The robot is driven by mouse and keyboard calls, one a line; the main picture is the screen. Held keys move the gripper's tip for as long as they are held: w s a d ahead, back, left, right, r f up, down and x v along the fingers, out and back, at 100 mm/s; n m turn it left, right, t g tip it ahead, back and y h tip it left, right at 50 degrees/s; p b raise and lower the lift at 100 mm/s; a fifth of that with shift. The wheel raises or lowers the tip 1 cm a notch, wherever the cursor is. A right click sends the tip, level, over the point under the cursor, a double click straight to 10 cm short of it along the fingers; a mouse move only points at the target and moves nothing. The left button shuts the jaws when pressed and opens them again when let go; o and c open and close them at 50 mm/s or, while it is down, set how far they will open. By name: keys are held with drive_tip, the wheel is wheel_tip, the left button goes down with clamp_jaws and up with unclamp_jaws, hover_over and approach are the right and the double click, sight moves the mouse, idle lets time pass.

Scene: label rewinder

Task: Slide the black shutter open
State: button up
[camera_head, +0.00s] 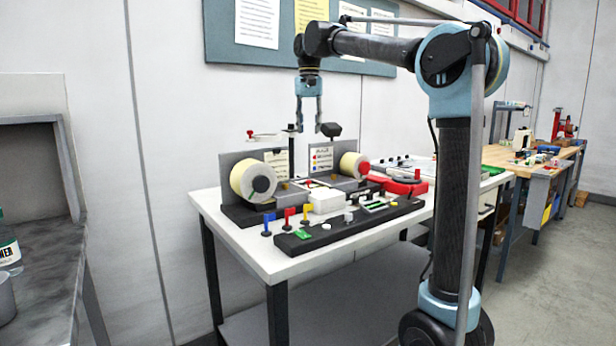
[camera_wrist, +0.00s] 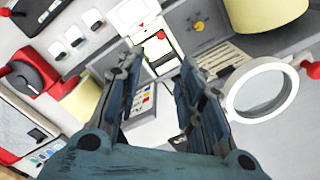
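The label rewinder stands on a white table, with a cream roll (camera_head: 240,179) at its left and another roll (camera_head: 347,166) at its right. My gripper (camera_head: 309,122) hangs above it, pointing down, with its two fingers apart and nothing between them. In the wrist view my open gripper (camera_wrist: 158,57) points at a small white-framed part (camera_wrist: 160,48) with a red spot, between the rolls. I cannot pick out the black shutter for certain; the middle of the machine is small in the head view and partly behind the fingers in the wrist view.
A round magnifier (camera_wrist: 232,104) stands beside the fingers in the wrist view. A dark block (camera_head: 330,129) rises close to my fingertips. Coloured knobs (camera_head: 289,213) line the front base. A red and black device (camera_head: 408,186) sits at the right. Open air surrounds the arm above.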

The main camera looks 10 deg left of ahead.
wheel_tip(320, 180, down, 17)
drive_tip(key=shift+a+f, duration=0.1)
drive_tip(key=shift+f, duration=0.05)
idle(0.5)
clamp_jaws()
